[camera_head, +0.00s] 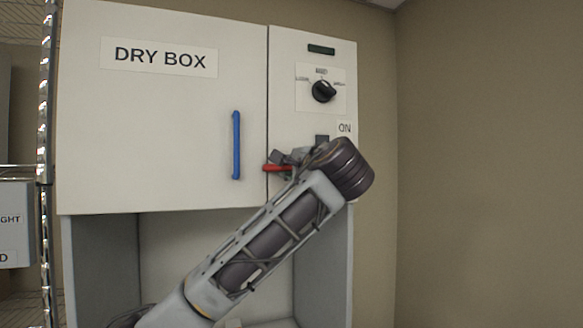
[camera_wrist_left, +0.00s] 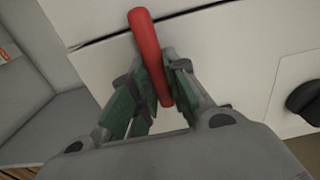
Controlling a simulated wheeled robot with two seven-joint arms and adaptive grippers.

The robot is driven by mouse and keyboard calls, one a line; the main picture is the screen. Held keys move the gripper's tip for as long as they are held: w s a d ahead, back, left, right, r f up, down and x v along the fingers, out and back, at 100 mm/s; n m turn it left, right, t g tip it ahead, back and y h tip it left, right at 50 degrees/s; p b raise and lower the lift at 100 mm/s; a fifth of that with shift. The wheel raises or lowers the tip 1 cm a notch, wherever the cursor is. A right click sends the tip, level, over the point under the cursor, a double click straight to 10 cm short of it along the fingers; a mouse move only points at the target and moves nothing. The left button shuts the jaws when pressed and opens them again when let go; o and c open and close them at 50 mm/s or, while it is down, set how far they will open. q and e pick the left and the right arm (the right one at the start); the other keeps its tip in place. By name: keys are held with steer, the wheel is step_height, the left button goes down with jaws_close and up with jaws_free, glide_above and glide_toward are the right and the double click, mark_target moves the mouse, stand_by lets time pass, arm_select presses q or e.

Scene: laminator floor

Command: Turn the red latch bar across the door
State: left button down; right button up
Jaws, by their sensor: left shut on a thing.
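The red latch bar (camera_head: 275,168) shows in the head view at the seam between the door and the right panel. Its left end reaches across the seam onto the door edge; the rest is hidden by my left gripper (camera_head: 290,158). In the left wrist view the red bar (camera_wrist_left: 149,50) stands between the green-padded fingers of my left gripper (camera_wrist_left: 160,82), which is shut on it. The white door (camera_head: 160,130) is flush with the panel and carries a blue vertical handle (camera_head: 236,145). My right gripper is not in view.
An "ON" label (camera_head: 344,128) is near my wrist. Wire shelving (camera_head: 46,100) stands at the left. An open bay lies below the door.

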arm_select(q)
steer(key=shift+f, duration=0.1)
stand_by(0.4)
steer(key=c, duration=1.4)
jaws_free()
steer(key=shift+d, duration=0.1)
steer(key=shift+s, duration=0.15)
steer(key=v, duration=1.1)
steer(key=shift+s+d, duration=0.15)
steer(key=shift+s, duration=0.15)
